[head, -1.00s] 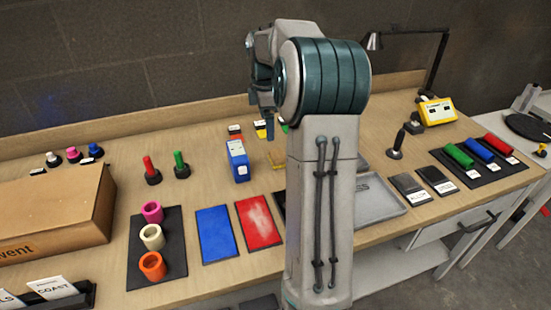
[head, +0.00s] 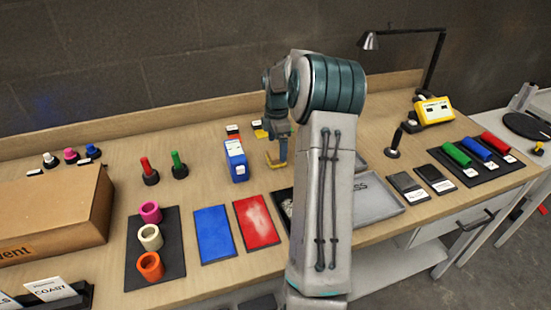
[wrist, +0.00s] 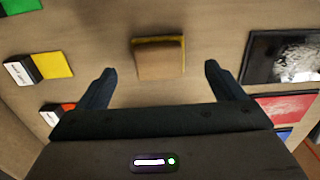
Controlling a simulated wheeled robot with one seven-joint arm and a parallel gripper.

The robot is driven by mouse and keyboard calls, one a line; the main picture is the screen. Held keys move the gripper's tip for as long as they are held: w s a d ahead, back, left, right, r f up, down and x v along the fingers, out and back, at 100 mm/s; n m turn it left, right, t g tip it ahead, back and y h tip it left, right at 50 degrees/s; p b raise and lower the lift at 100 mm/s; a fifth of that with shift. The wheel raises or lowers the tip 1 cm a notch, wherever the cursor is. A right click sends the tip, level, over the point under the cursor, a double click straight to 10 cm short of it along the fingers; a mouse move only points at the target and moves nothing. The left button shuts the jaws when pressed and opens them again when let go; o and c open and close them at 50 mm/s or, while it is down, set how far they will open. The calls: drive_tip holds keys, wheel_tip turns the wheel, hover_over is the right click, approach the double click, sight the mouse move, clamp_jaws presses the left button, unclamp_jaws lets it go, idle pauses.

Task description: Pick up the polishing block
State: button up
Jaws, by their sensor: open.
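The polishing block (wrist: 159,62), a tan block with a yellow edge, lies on the wooden bench. In the wrist view it sits ahead of my gripper (wrist: 158,70), between the lines of the two dark fingers. The fingers are spread wide and empty, with clear space on both sides of the block. I cannot tell the exact height of the fingers above the bench.
A blue box (head: 236,161) stands left of the block. Blue (head: 213,234) and red (head: 258,222) panels lie in front. A dark-framed tray (wrist: 285,58) is right of the block in the wrist view. Yellow (wrist: 55,64) and orange-red tabbed pieces lie left.

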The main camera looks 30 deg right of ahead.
sight(276, 153)
wheel_tip(276, 153, down, 5)
drive_tip(key=shift+w+a+r, duration=0.15)
drive_tip(key=c, duration=1.1)
drive_tip(key=shift+r, duration=0.1)
drive_tip(key=shift+r, duration=0.5)
drive_tip(key=r, duration=0.2)
drive_tip(key=d+r, duration=0.1)
drive_tip(key=shift+s+r, duration=0.25)
drive_tip(key=shift+s, duration=0.05)
drive_tip(key=s+d+r, duration=0.4)
drive_tip(key=d, duration=0.1)
drive_tip(key=s+d+r, duration=0.2)
drive_tip(key=s+d, duration=0.1)
drive_tip(key=shift+r+b, duration=0.2)
drive_tip(key=shift+b, duration=0.15)
